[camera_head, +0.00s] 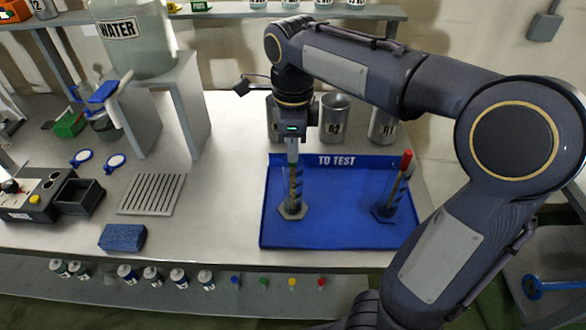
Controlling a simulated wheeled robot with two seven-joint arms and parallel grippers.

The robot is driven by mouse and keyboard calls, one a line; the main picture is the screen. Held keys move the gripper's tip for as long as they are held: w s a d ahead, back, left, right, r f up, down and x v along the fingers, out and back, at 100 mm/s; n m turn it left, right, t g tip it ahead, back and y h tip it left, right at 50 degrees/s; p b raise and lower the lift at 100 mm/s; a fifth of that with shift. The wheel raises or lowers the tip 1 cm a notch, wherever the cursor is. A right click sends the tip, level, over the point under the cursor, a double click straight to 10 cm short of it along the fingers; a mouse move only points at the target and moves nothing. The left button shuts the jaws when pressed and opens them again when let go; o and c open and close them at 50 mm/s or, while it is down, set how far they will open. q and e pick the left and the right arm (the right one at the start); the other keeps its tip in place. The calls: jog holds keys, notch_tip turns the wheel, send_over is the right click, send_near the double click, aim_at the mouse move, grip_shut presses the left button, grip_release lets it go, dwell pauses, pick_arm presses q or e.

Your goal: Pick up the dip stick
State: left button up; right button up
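A thin stick with a red top (405,162), which may be the dip stick, stands in a cylinder with a blue spiral and dark foot (389,207) at the right of the blue tray. A second cylinder (294,200) with a hexagonal foot stands upright at the tray's left. My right gripper (292,152) points straight down at this left cylinder's top, its fingers close together. I cannot tell whether they grip anything; the cylinder's mouth is hidden. My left gripper is out of view.
The blue "TO TEST" tray (335,235) lies on the white bench. Metal cups, including R2 (335,120) and R1 (383,125), stand behind it. Left are a slotted rack (152,194), a blue sponge (122,237), and a water tank (140,45) on a stand.

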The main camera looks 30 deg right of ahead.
grip_shut()
jog(key=shift+r, duration=0.1)
notch_tip(320, 180, up, 18)
jog(key=p, duration=0.3)
dwell(0.5)
